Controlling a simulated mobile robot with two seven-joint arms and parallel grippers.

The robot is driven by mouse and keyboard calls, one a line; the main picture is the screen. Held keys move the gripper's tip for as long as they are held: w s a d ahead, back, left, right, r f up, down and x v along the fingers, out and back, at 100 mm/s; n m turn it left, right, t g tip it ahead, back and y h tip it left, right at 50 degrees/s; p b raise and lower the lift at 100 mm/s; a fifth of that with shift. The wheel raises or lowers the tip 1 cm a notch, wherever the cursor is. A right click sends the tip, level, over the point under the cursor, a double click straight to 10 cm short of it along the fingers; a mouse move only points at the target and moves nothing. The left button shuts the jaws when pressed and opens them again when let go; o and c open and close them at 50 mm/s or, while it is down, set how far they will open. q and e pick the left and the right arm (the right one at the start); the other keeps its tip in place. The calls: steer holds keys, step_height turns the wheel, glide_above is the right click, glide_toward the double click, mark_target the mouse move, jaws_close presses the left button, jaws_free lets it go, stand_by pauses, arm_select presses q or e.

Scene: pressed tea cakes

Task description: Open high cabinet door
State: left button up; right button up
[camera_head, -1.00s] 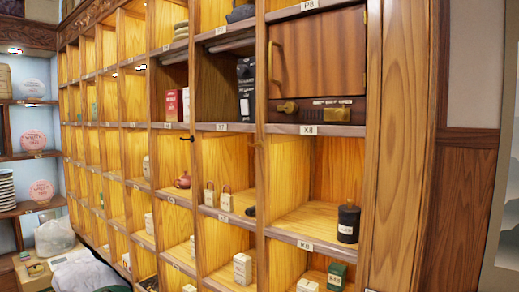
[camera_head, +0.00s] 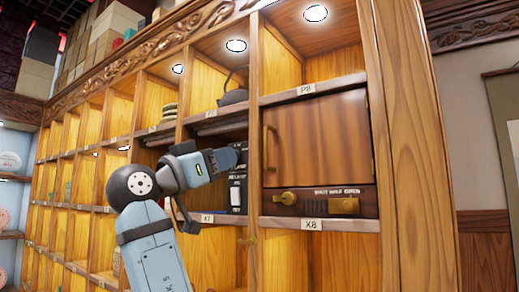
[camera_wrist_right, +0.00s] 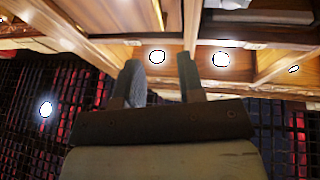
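The high cabinet door (camera_head: 318,135) is a brown wooden panel in the upper right of the shelf wall, and it is closed. Its vertical brass handle (camera_head: 266,150) is on its left edge. My right gripper (camera_head: 236,158) is just left of the handle, in front of the neighbouring compartment and apart from the handle. In the right wrist view its two fingers (camera_wrist_right: 162,75) are spread with nothing between them. My left gripper is not in view.
A black package (camera_head: 236,195) stands behind my right gripper. A dark teapot (camera_head: 233,92) sits on the shelf above. A wooden post separates that compartment from the door.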

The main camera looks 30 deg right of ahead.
mark_target(265, 161)
steer(key=p+x, duration=0.5)
steer(key=x, duration=0.8)
steer(key=shift+d+r, duration=0.1)
steer(key=shift+d, duration=0.3)
steer(key=shift+w, duration=0.1)
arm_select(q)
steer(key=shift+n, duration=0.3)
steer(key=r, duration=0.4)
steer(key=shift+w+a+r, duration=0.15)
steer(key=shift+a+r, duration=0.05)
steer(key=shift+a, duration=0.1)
arm_select(e)
jaws_close()
